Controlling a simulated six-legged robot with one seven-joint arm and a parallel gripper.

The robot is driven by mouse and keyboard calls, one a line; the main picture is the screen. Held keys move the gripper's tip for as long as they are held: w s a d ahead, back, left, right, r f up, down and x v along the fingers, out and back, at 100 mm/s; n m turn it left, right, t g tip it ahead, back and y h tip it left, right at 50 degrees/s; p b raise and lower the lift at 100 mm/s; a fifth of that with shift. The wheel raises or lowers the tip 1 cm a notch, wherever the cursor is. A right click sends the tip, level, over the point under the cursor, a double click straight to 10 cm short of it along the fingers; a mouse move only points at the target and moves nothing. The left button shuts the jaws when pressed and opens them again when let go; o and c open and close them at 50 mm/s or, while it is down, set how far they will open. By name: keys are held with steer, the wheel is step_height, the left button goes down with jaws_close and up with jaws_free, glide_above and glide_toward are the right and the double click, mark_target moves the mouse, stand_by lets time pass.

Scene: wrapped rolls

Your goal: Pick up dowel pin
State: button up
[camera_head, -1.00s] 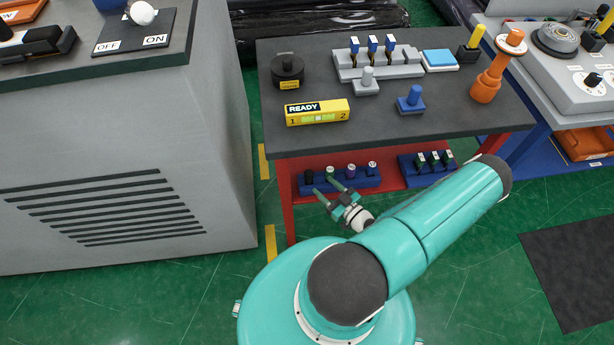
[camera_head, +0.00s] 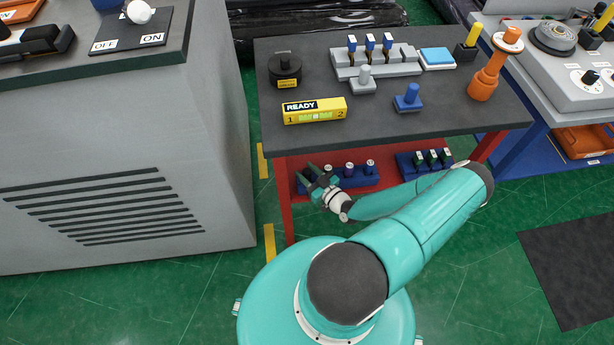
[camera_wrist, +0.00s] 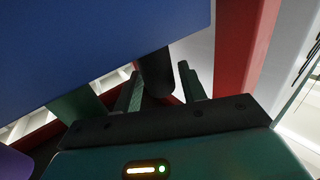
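My gripper (camera_head: 306,171) is at the left end of a blue rack (camera_head: 362,182) on the red lower shelf of the table. The rack holds several upright pins with differently coloured tops, including a purple-banded one (camera_head: 349,169) and a pale-topped one (camera_head: 370,165). In the wrist view the gripper (camera_wrist: 160,78) is open. A dark round pin (camera_wrist: 156,70) shows between its two fingers, with visible gaps beside it. The blue rack (camera_wrist: 90,50) fills the upper left there. I cannot tell for sure that this dark pin is the dowel pin. The fingers hide the rack's left end in the head view.
The dark tabletop (camera_head: 370,115) overhangs the shelf, with a yellow READY box (camera_head: 314,111) near its front edge. A red table leg (camera_head: 286,205) stands close left of my gripper. A grey cabinet (camera_head: 110,160) stands left.

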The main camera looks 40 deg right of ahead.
steer(key=c, duration=0.6)
steer(key=shift+c, duration=0.2)
steer(key=shift+r, duration=0.15)
